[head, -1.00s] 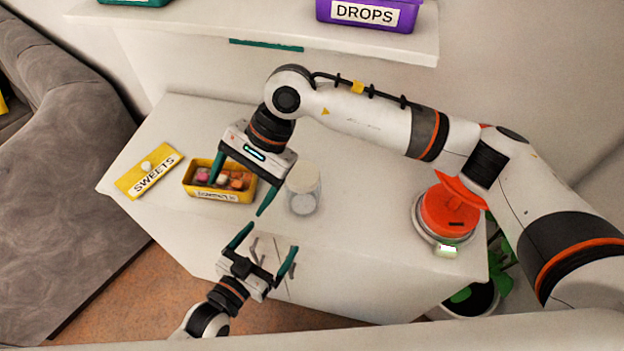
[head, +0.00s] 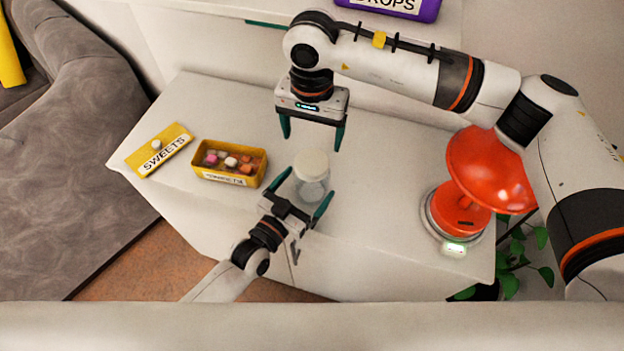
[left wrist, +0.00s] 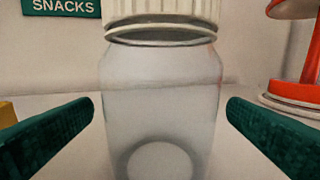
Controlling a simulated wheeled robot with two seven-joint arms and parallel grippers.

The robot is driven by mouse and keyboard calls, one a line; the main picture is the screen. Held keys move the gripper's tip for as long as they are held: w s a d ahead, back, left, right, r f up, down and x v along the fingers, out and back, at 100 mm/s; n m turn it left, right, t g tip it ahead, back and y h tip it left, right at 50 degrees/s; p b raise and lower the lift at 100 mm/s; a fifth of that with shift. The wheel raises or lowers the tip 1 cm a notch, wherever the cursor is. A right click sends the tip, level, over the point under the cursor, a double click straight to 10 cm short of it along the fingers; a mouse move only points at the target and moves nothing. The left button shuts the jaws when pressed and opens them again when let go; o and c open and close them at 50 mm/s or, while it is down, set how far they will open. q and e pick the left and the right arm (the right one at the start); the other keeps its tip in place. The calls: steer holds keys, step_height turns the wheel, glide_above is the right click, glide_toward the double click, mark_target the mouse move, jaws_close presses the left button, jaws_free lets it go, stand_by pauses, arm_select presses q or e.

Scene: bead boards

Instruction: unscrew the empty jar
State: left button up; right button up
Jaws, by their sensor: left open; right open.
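The empty jar (head: 311,188) is clear with a cream ribbed lid (head: 311,164) on top. It stands upright on the white cabinet top. My left gripper (head: 301,195) is open, with its green fingers on either side of the jar's body. In the left wrist view the jar (left wrist: 160,95) is between the fingertips, with a gap on both sides and its lid (left wrist: 160,12) cut off at the top edge. My right gripper (head: 312,142) is open and empty, pointing down above and just behind the lid.
A yellow box (head: 207,175) labelled SWEETS holds several sweets left of the jar. Its yellow lid (head: 160,151) lies farther left. A red lamp (head: 485,175) stands at the right. A purple DROPS box (head: 385,12) is at the back. The cabinet top (head: 385,190) between jar and lamp is clear.

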arm_select(q)
steer(key=shift+x, duration=0.95)
